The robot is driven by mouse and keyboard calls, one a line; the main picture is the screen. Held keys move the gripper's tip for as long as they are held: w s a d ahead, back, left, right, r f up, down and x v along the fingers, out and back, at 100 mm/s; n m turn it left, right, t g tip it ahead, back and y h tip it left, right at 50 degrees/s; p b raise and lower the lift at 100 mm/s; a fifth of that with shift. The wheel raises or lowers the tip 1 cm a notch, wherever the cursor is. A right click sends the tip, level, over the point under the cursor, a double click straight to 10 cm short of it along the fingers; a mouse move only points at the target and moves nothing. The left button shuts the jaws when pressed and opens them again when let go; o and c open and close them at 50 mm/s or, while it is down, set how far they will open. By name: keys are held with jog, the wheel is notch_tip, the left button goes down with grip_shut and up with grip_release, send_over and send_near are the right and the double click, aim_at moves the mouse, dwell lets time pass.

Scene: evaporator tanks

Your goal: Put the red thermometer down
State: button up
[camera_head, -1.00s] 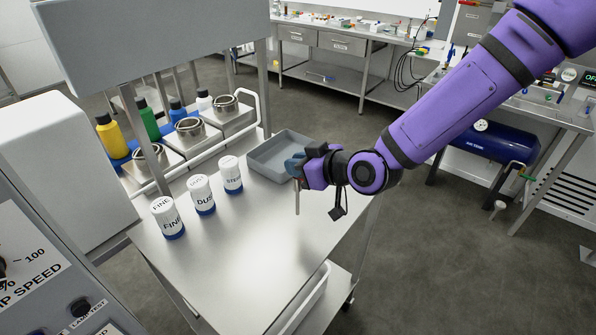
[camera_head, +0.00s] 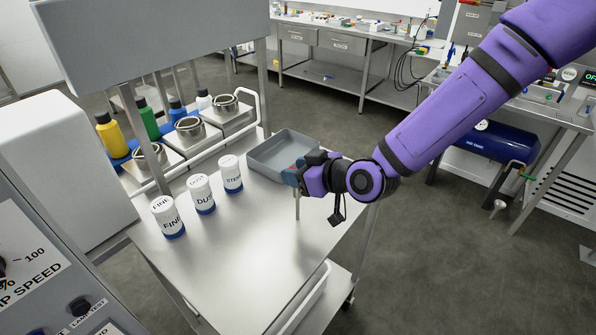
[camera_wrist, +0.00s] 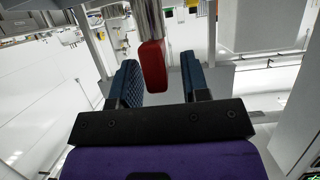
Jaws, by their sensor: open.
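The red thermometer shows in the wrist view as a red head (camera_wrist: 153,66) with a bright metal stem. The tip looks to be at or very near the metal surface. My gripper (camera_head: 292,175) is around the head from the right. In the wrist view its two blue padded fingers (camera_wrist: 159,62) are open, with a clear gap on the right of the head; contact on the left cannot be told.
A grey tray (camera_head: 262,160) lies just behind my gripper. Three white canisters with blue bases (camera_head: 203,195) stand along the cart's left side. Bottles (camera_head: 148,120) and steel pots (camera_head: 188,128) are beyond the rail. The front of the cart top is clear.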

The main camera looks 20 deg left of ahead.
jog(key=v, duration=1.2)
jog(key=shift+s, duration=0.1)
jog(key=w+d+r+m+t+h, duration=0.1)
jog(key=d+r+m+h, duration=0.4)
jog(key=d, duration=0.6)
jog(key=w+d+r+m+t+h, duration=0.1)
jog(key=d+r+h, duration=0.2)
jog(key=d+h, duration=0.55)
jog(key=s+d+r+m+g, duration=0.1)
jog(key=s+d+r+m, duration=0.2)
jog(key=s+d+r, duration=0.2)
jog(key=s+d+r+m+y, duration=0.1)
jog(key=s+d+r+m, duration=0.3)
jog(key=s+d, duration=0.6)
jog(key=shift+s+r+g, duration=0.4)
jog(key=shift+s+r, duration=0.3)
jog(key=shift+r, duration=0.25)
